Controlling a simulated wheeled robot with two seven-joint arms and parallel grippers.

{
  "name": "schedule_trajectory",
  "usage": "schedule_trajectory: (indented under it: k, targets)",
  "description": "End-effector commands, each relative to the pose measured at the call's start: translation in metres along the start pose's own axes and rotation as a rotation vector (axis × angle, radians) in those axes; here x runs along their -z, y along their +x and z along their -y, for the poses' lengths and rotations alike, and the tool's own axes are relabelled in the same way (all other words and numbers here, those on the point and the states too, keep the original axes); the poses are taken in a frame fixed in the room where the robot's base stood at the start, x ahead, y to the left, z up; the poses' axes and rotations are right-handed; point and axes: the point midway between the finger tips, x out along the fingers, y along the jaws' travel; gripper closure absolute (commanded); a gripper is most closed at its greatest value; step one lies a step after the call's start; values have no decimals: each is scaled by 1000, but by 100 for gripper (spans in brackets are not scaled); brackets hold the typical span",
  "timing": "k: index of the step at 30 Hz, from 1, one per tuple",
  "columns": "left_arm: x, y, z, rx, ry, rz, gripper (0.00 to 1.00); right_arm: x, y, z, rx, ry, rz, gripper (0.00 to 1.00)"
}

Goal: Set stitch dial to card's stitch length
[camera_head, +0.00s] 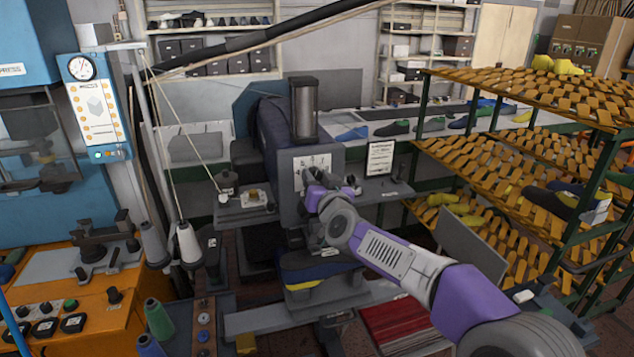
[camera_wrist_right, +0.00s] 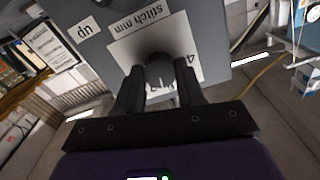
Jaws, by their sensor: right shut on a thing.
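The stitch dial is a dark round knob (camera_wrist_right: 160,70) on a white scale plate (camera_wrist_right: 138,40) marked "stitch mm", upside down in the right wrist view. My right gripper (camera_wrist_right: 160,88) is shut on this knob, a finger on each side. A "4" shows beside the right finger; other marks are partly covered and the pointer cannot be read. In the head view my right gripper (camera_head: 322,184) covers the lower part of the scale plate (camera_head: 312,162). The white card (camera_head: 380,158) stands right of the machine head, its print too small to read. My left gripper is out of view.
The dark sewing machine (camera_head: 275,130) stands in the middle. Racks of orange slats (camera_head: 520,95) with shoes are at right. Thread cones (camera_head: 188,243) and an orange console (camera_head: 75,300) are at left. A small plate (camera_wrist_right: 86,27) with upside-down lettering is near the dial.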

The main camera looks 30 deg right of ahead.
Motion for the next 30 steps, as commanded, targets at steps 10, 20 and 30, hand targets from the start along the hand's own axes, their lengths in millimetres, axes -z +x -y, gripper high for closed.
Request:
schedule_trajectory:
  k: [10,20,30]
  targets:
    - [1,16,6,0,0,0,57,-1,0,0,1,326,-2,92]
    - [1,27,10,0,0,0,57,-2,0,-1,1,640,-1,92]
    - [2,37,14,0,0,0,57,-2,0,-1,1,938,0,92]
